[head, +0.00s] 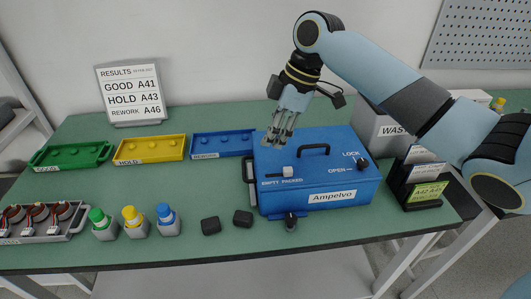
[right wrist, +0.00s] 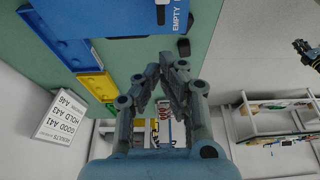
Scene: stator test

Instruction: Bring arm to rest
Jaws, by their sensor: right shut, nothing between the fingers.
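My right arm (head: 385,75) comes in from the right in the head view and bends down over the bench. Its gripper (head: 272,140) hangs above the back left part of the blue Ampelvo case (head: 325,182), fingers pointing down, shut and empty. I cannot tell the exact gap to the lid. In the right wrist view the fingers (right wrist: 168,65) come together with nothing between them, and part of the blue case (right wrist: 110,12) shows at the top.
Green (head: 70,153), yellow (head: 150,150) and blue (head: 222,144) trays line the back. A results sign (head: 131,93) stands behind them. Colour-capped pots (head: 134,222), two dark blocks (head: 211,226) and a grey rack (head: 40,222) lie in front. A waste bin (head: 384,128) and card holder (head: 418,180) stand right.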

